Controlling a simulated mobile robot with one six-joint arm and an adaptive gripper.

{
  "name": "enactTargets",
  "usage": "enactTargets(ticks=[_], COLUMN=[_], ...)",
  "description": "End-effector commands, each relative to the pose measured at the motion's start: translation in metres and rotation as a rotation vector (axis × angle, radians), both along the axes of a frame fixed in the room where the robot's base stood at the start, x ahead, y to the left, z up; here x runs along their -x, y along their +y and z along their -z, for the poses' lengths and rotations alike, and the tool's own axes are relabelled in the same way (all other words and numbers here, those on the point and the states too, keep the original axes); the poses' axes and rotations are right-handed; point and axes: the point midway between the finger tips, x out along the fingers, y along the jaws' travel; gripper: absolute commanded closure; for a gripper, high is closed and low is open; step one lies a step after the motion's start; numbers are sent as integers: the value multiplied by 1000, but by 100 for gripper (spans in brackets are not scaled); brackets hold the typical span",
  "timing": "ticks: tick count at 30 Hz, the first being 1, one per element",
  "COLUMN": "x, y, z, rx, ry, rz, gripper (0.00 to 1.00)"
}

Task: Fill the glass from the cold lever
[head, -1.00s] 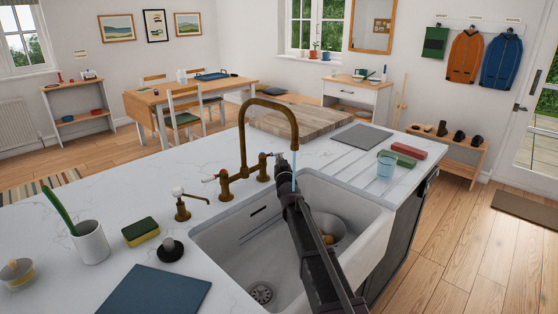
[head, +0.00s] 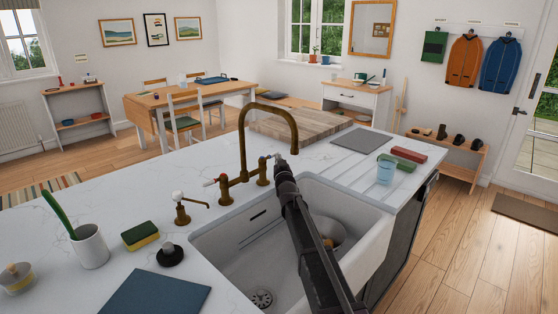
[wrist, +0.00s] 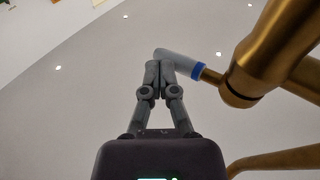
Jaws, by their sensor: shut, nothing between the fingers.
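The brass tap (head: 262,150) arches over the white sink (head: 345,235). No water stream shows at its spout. The lever with a blue band (wrist: 198,70), pale-handled, is on the right in the wrist view. My gripper (wrist: 160,66) is shut and empty, its fingertips right at the handle end; I cannot tell if they touch. In the head view my gripper (head: 281,166) is beside the tap's right lever, under the spout. The bluish glass (head: 385,173) stands upright on the drainboard, right of the sink, away from the spout. Its fill level is unclear.
A bowl (head: 335,232) sits in the sink, partly hidden by my arm. Red (head: 409,155) and green (head: 399,163) blocks lie behind the glass. A soap pump (head: 183,210), sponge (head: 141,236) and brush cup (head: 90,246) stand left of the sink.

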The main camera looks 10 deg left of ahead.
Motion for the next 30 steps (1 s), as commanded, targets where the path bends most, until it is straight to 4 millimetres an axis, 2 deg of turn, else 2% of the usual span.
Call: enactTargets(ticks=[17,26,30], x=[5,21,35], y=[-6,-28,-46], z=[2,10,14], rx=[1,1,1], ry=[0,0,0], rz=[-1,-5,-4], gripper=[100,100,100])
